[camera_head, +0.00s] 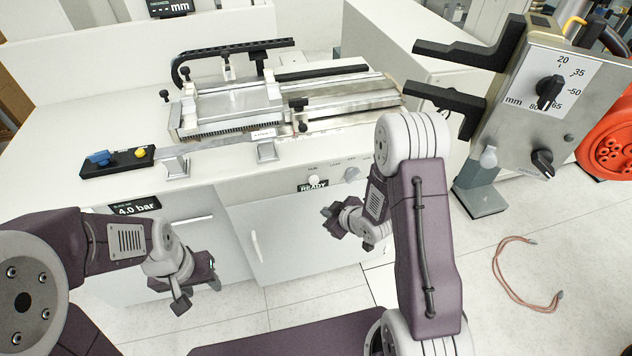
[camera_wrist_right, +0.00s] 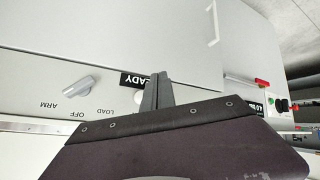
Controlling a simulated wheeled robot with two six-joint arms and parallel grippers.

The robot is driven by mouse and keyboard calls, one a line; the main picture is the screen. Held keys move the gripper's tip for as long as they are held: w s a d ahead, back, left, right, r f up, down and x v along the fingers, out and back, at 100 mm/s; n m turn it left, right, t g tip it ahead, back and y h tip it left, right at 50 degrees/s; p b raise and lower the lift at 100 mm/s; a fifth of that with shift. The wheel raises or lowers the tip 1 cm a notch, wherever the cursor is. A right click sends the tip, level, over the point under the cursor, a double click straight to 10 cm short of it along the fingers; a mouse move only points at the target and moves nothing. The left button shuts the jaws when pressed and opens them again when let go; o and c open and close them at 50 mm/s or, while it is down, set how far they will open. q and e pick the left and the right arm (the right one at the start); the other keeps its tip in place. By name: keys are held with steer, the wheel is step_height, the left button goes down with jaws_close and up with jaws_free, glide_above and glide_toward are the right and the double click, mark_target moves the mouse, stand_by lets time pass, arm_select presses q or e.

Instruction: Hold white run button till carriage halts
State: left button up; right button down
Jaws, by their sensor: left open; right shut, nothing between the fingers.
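The white run button (camera_head: 314,180) is on the cabinet's front panel, just above the READY display (camera_head: 313,187). In the right wrist view the READY display (camera_wrist_right: 134,80) is partly covered by my right gripper (camera_wrist_right: 158,85), and a sliver of the white button (camera_wrist_right: 141,97) shows beside the fingers. My right gripper (camera_head: 333,217) is shut and empty, in front of the panel and lower than the button in the head view. Whether it touches anything cannot be told. The carriage (camera_head: 238,103) sits on the rails of the bench machine. My left gripper (camera_head: 198,291) is open and empty, low before the cabinet.
A grey selector knob (camera_head: 351,173) is right of the button; its ARM, OFF and LOAD marks show in the wrist view. A 4.0 bar display (camera_head: 135,205) is at left. A grey dial panel (camera_head: 545,95) stands at right. A reddish cable (camera_head: 510,285) lies on the floor.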

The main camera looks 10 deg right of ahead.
mark_target(314, 180)
steer(key=w+p, duration=0.1)
steer(key=w, duration=0.7)
steer(key=shift+w+a+r+p, duration=0.15)
steer(key=shift+w+a+p, duration=0.1)
steer(key=shift+a+p, duration=0.1)
steer(key=shift+w, duration=0.15)
stand_by(1.6)
steer(key=shift+w, duration=0.25)
